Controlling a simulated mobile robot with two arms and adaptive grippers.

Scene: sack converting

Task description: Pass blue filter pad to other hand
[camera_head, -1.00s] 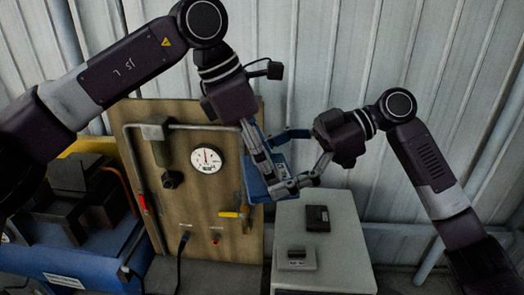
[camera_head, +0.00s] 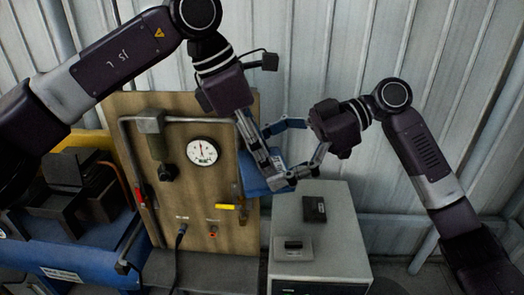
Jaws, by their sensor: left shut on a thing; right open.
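The blue filter pad (camera_head: 252,178) hangs in front of the right edge of the wooden panel, partly hidden behind the gripper fingers. My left gripper (camera_head: 275,172) comes down from above and is shut on the pad. My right gripper (camera_head: 292,151) comes in from the right with its fingers spread wide. Its fingers reach around the area of the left fingers and the pad. Whether the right fingers touch the pad cannot be told.
A wooden panel (camera_head: 228,112) carries a gauge (camera_head: 202,152), a pipe and a yellow-handled valve (camera_head: 228,207). A grey cabinet (camera_head: 340,235) below the grippers bears a black box (camera_head: 314,209) and a small grey device (camera_head: 293,247). Blue machinery (camera_head: 90,245) stands at left.

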